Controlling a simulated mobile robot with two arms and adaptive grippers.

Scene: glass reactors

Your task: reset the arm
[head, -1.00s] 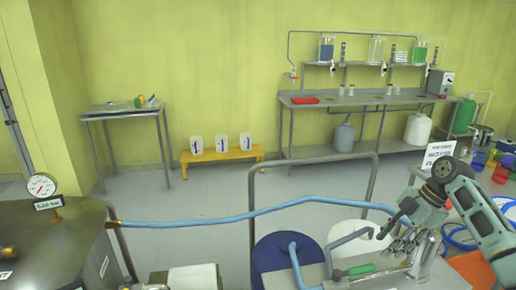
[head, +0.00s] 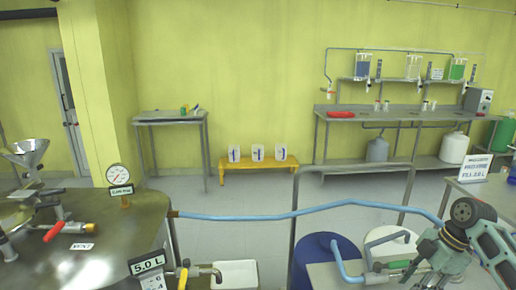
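My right arm enters at the lower right of the head view. Its grey-green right gripper (head: 425,268) points down and left, over the bench at the lower right. Its fingertips are small and overlap the clutter behind them, so I cannot tell whether it is open or shut, and I see no clearly held object. A green-handled part (head: 398,264) lies just left of the gripper. My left gripper is not in view.
A steel reactor top (head: 120,235) with a gauge (head: 119,175) and a funnel (head: 27,152) fills the lower left. A blue hose (head: 300,214) crosses the middle to the right. A blue drum (head: 315,255) stands left of my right gripper. Open floor lies behind the hose.

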